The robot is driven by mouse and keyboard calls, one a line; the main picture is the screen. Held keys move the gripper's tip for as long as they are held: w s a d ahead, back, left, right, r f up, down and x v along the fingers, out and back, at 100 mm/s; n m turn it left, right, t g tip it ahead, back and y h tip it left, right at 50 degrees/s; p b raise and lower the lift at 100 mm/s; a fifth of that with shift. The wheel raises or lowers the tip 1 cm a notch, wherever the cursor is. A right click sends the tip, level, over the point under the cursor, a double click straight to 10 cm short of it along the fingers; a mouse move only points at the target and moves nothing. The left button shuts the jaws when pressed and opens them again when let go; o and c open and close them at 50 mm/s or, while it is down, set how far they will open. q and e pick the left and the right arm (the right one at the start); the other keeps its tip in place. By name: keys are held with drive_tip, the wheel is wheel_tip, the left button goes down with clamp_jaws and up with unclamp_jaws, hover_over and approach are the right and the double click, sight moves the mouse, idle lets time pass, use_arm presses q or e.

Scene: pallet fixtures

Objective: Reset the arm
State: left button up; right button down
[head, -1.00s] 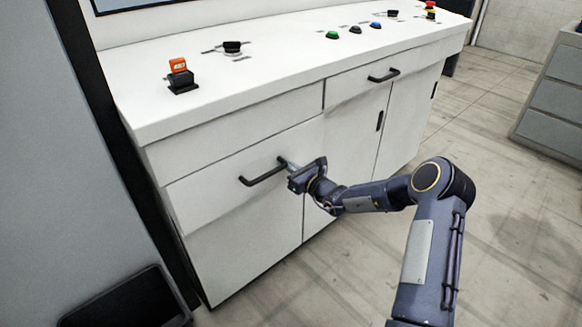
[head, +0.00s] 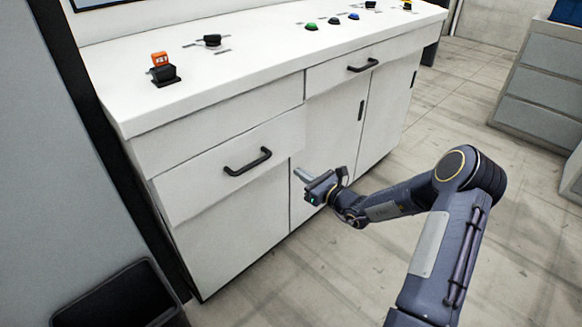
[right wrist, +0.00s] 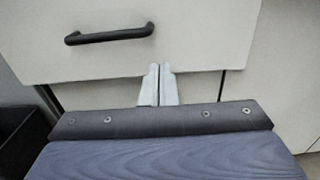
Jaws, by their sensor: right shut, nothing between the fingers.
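My right gripper (head: 301,174) is shut and empty in front of the white console's lower front, to the right of a black drawer handle (head: 248,161) and apart from it. In the right wrist view the two pale fingers (right wrist: 160,82) lie together, with the handle (right wrist: 109,34) above and to the left of them. The drawer front (head: 225,172) that carries this handle stands slightly forward of the panels around it. My left gripper is not in view.
The console top (head: 270,55) carries an orange and black switch (head: 163,69), a black knob (head: 212,40) and several coloured buttons. A black bin (head: 120,300) stands at lower left. Grey drawers (head: 540,95) stand at right. The floor between is clear.

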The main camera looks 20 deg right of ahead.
drive_tip(key=shift+s+d, duration=0.15)
drive_tip(key=shift+s, duration=0.3)
drive_tip(key=s+a+r+n+g+y, duration=0.6)
drive_tip(key=s+a+r+n+g, duration=0.3)
drive_tip(key=s+a+r+n, duration=0.6)
drive_tip(key=s+d+f+n+g+h, duration=0.1)
drive_tip(key=s+f+n+h, duration=0.25)
drive_tip(key=s+n, duration=0.55)
drive_tip(key=s+d+f+n+g+h, duration=0.15)
drive_tip(key=s+n+h, duration=0.4)
drive_tip(key=s, duration=0.65)
wheel_tip(320, 180, up, 12)
drive_tip(key=p, duration=1.2)
drive_tip(key=shift+s+d+n, duration=0.25)
drive_tip(key=shift+n, duration=0.1)
